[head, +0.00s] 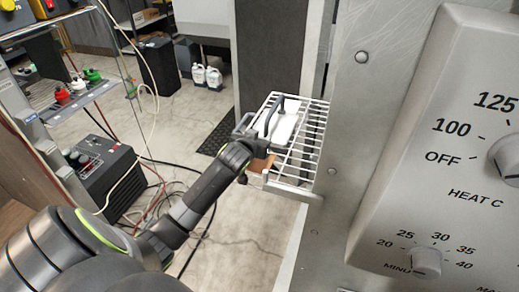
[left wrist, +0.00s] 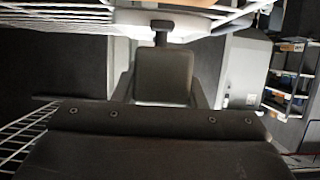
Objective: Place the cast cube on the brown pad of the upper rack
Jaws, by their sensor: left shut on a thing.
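My left gripper (head: 262,130) is over the near left side of the white wire upper rack (head: 302,160). In the left wrist view, a dark grey block, which looks like the cast cube (left wrist: 163,78), sits between the two fingers of my left gripper. In the head view, the fingers and wrist largely hide it. The brown pad (head: 263,163) shows in part under the gripper, on the rack. A pale flat pad (head: 286,127) lies on the rack just beyond. I cannot tell whether the block touches the rack. My right gripper is not in view.
A metal panel with dials (head: 440,150) stands close on the right of the rack. A black machine (head: 100,170) and loose cables lie on the floor at left. White jugs (head: 206,77) stand farther back. Open floor lies below and left of the rack.

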